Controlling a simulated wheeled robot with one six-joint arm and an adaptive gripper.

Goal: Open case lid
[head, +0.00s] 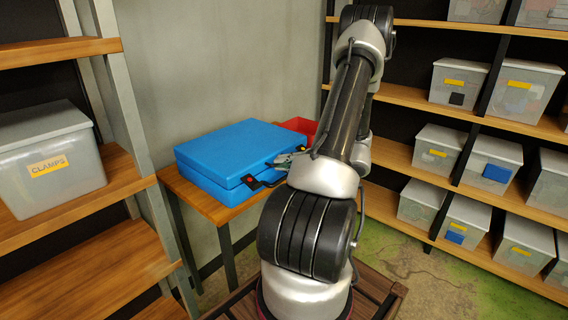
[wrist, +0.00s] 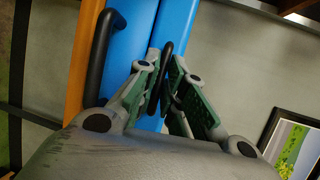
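A blue case (head: 232,150) lies flat on a wooden side table (head: 184,186) against the wall, with its lid down. In the wrist view the blue case (wrist: 127,45) fills the upper middle, with a dark seam between lid and base. One black handle (wrist: 97,60) stands off the base at left. My gripper (wrist: 166,77) has its green-padded fingers closed in on a second black handle (wrist: 167,52), at the lid. In the head view my arm hides part of the case's front right.
A red bin (head: 300,125) stands behind the case at right. A shelf with a box labelled CLAMPS (head: 45,155) is at left. Racks with several clear boxes (head: 507,165) stand at right. The space above the case is clear. A framed picture (wrist: 295,140) shows in the wrist view.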

